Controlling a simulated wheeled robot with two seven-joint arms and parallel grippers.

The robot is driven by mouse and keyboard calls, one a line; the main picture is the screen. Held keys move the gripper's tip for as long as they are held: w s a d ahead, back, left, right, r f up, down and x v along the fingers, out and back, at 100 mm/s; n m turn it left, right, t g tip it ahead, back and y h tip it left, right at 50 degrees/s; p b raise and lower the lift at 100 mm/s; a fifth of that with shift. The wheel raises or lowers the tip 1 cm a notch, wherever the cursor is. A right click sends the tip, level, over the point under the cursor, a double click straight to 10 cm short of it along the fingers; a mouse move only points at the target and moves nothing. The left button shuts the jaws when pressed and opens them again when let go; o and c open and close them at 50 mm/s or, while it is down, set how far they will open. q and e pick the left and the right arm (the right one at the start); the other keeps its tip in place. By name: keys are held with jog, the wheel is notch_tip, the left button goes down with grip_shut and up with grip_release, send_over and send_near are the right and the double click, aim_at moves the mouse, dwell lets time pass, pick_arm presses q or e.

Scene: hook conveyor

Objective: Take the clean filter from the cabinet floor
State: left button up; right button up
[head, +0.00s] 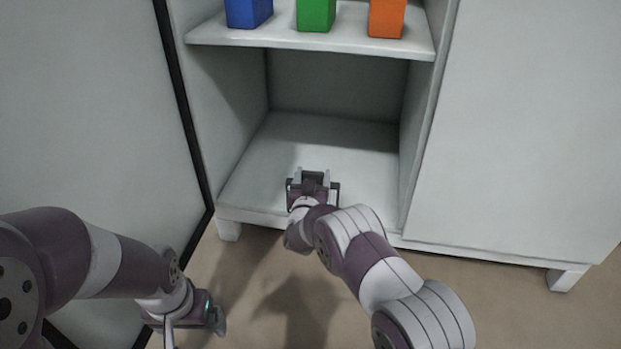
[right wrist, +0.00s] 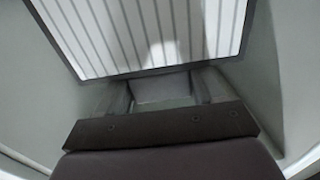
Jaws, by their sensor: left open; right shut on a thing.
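The clean filter (right wrist: 160,38), a white pleated panel in a dark frame, fills the top of the right wrist view. My right gripper (head: 312,179) is at the front of the cabinet floor (head: 257,165) in the head view. It is shut on the filter, with both fingers at its near edge in the right wrist view (right wrist: 162,92). In the head view the gripper and wrist hide most of the filter, and I cannot tell whether it touches the floor. My left gripper (head: 194,326) is open and empty, low at the left outside the cabinet.
A shelf (head: 300,38) above the floor compartment carries a blue block (head: 248,11), a green block (head: 316,13) and an orange block (head: 386,17). Cabinet side walls bound the compartment. A closed panel (head: 530,130) is on the right. The compartment floor behind my gripper is bare.

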jog(key=o, duration=1.2)
jog(key=shift+c, duration=0.2)
jog(key=shift+s+r, duration=0.1)
jog(key=shift+s, duration=0.1)
jog(key=s+p, duration=0.3)
jog(key=s+a+p, duration=0.1)
jog(key=shift+s+r+p, duration=0.3)
jog(key=shift+r, duration=0.05)
jog(key=s+a+f+p, duration=0.1)
jog(key=s+p, duration=0.2)
jog(key=s, duration=0.4)
jog(key=shift+s+a+p, duration=0.2)
jog(key=shift+s+p, duration=0.1)
jog(key=shift+p, duration=0.1)
